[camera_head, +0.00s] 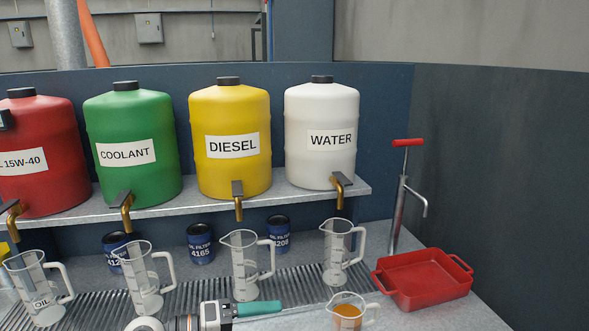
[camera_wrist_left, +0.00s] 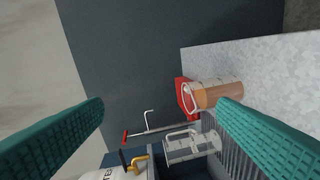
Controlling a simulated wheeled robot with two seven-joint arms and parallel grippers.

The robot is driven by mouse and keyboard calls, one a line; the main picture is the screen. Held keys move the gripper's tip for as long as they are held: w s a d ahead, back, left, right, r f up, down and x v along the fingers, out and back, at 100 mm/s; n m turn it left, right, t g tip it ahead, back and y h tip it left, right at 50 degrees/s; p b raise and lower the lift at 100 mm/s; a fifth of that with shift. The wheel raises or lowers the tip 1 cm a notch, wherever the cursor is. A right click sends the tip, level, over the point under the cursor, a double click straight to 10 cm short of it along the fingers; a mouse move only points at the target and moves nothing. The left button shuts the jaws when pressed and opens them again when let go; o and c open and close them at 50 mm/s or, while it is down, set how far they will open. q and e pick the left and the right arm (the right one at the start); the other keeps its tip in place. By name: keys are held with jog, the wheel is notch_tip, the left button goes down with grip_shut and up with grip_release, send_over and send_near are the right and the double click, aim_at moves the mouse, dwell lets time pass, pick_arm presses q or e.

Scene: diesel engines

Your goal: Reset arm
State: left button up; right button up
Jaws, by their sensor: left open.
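My left gripper (camera_head: 258,308) comes in at the bottom middle of the head view, with one teal finger showing and pointing right. In the left wrist view my left gripper (camera_wrist_left: 165,112) has its two teal fingers wide apart with nothing held between them. A small clear jug (camera_head: 347,312) with orange-brown liquid stands on the bench, right of the finger and apart from it. The jug also shows beyond the fingers in the left wrist view (camera_wrist_left: 218,95). My right gripper is in neither view.
Several clear measuring jugs (camera_head: 246,265) stand on a ribbed strip below the red, green, yellow (camera_head: 231,165) and white tanks. Blue oil filters (camera_head: 201,243) stand behind. A red tray (camera_head: 425,280) and a red-handled hand pump (camera_head: 400,200) are at right. Bare bench (camera_head: 455,315) shows front right.

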pick_arm(q)
jog(key=a+r+n+t+y, duration=0.4)
jog(key=a+n+t+y, duration=0.4)
jog(key=n+t, duration=0.9)
jog(key=s+a+f+n+g+y, duration=0.2)
jog(key=a+f+n+g+y, duration=0.25)
jog(key=f+n, duration=0.2)
jog(key=s+a+f+n+g+y, duration=0.3)
jog(key=a+f+n+y, duration=0.15)
jog(key=f+n, duration=0.2)
jog(key=s+d+f+n+g+h, duration=0.1)
jog(key=s+f+g, duration=0.45)
jog(key=s, duration=0.45)
jog(key=s+d+f+n+g, duration=0.1)
jog(key=s+f+g, duration=0.45)
jog(key=s, duration=0.35)
notch_tip(320, 180, down, 25)
jog(key=s+g, duration=0.1)
jog(key=s+a+f+g, duration=0.1)
jog(key=s+a+f, duration=0.1)
jog(key=s+f, duration=1.4)
jog(key=shift+s+a+f, duration=0.15)
jog(key=shift+s+f, duration=0.05)
jog(key=shift+f, duration=0.6)
jog(key=shift+g, duration=0.25)
